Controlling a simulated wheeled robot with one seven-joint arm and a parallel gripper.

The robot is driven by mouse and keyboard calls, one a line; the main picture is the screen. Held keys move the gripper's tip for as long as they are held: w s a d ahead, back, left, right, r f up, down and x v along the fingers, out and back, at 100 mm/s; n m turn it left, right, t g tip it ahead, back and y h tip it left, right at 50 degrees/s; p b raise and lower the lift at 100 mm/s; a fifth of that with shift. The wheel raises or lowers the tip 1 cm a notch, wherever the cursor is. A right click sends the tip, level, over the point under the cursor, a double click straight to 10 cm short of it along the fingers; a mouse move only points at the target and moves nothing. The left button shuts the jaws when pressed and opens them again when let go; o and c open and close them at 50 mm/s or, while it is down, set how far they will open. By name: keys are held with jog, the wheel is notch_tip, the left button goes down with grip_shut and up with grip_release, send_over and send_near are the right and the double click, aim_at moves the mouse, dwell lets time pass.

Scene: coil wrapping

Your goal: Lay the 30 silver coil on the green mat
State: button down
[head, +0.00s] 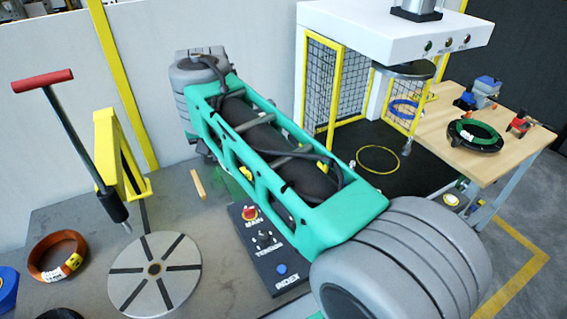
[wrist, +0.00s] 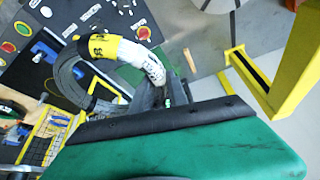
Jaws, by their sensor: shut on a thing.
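In the wrist view my gripper (wrist: 172,92) is shut on a ring-shaped coil (wrist: 72,80), which hangs off to the left of the fingers. The coil has a dark grey body, a white wrapped stretch and a yellow and black label; I cannot read its number. In the head view my gripper and the held coil are hidden behind my green arm.
A grey worktable carries a copper-coloured coil (head: 58,256), a slotted round plate (head: 155,274), a yellow bracket (head: 120,158) and a control panel (head: 264,248). A caged press (head: 392,35) stands behind. A wooden table (head: 440,128) at right holds a green coil (head: 478,128) and tools.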

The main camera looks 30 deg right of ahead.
jog(key=w+d+f+n+b, duration=0.1)
jog(key=w+d+f, duration=0.2)
jog(key=w+f, duration=0.5)
jog(key=w+d+f+n+b, duration=0.1)
jog(key=w+d+f, duration=0.2)
jog(key=w+f, duration=0.5)
jog(key=w+d+f+y+b, duration=0.1)
jog(key=w+d+f, duration=0.3)
jog(key=w+f, duration=0.4)
jog(key=shift+w+f+n+b, duration=0.15)
jog(key=shift+f+n, duration=0.05)
jog(key=shift+f, duration=0.8)
jog(key=shift+w+f+n+b, duration=0.15)
jog(key=shift+f+n, duration=0.05)
jog(key=shift+f, duration=0.75)
jog(key=shift+w+f, duration=0.15)
jog(key=shift+f, duration=0.1)
jog(key=shift+f+p, duration=0.75)
jog(key=shift+f, duration=0.9)
jog(key=shift+f, duration=0.1)
jog(key=c, duration=1.7)
grip_release()
jog(key=shift+f, duration=0.15)
jog(key=o, duration=0.4)
